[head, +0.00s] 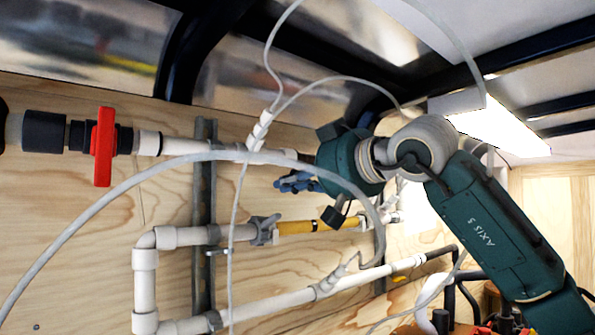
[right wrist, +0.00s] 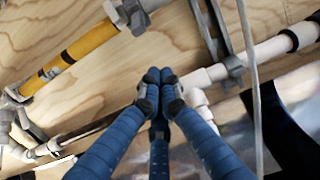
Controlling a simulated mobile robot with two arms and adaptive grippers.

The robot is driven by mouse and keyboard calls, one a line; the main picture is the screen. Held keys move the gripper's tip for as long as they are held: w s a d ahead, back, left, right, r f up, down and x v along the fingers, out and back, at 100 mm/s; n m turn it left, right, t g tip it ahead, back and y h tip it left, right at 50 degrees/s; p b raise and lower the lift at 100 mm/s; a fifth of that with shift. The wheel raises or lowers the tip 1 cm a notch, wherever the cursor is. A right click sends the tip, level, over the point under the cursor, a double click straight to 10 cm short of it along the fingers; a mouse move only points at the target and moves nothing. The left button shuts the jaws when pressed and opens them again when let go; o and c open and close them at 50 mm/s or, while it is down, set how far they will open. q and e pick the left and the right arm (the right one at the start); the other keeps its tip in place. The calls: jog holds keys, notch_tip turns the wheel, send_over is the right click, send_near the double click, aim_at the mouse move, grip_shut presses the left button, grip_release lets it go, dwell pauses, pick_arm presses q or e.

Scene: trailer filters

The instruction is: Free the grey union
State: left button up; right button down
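A grey winged union (head: 265,230) joins a white pipe to the left end of a yellow tube (head: 303,226) on the plywood wall. In the right wrist view the union (right wrist: 130,15) is at the top edge, partly cut off, with the yellow tube (right wrist: 72,50) running down left from it. My right gripper (head: 290,183) is above the union in the head view and apart from it. In the right wrist view its blue fingers (right wrist: 158,78) are drawn together, with nothing seen between them. My left gripper is not in view.
A red valve handle (head: 104,147) is on the upper pipe at left. A vertical metal strut (head: 204,270) carries the pipes. A pale hose (head: 110,205) arches across the front, and a thin cable (head: 232,270) hangs left of the union. A lower white pipe (head: 277,304) runs below.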

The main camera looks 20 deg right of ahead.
aim_at(278, 215)
jog(key=x, duration=0.1)
jog(key=p+x, duration=0.1)
jog(key=x, duration=0.2)
jog(key=shift+s+a+r+p, duration=0.1)
jog(key=shift+a+r+p, duration=0.2)
jog(key=shift+r, duration=0.05)
jog(key=f, duration=0.3)
jog(key=shift+s+d+f+p, duration=0.2)
jog(key=shift+s+f+p, duration=0.1)
jog(key=shift+s+p, duration=0.1)
jog(key=shift+s+d+f, duration=0.2)
jog(key=shift+s+f, duration=0.05)
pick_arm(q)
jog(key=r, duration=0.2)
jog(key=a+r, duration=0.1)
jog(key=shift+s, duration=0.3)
pick_arm(e)
jog(key=shift+a, duration=0.1)
jog(key=shift+w+a, duration=0.1)
jog(key=shift+a, duration=0.1)
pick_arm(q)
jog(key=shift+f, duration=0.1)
pick_arm(e)
jog(key=shift+f, duration=0.1)
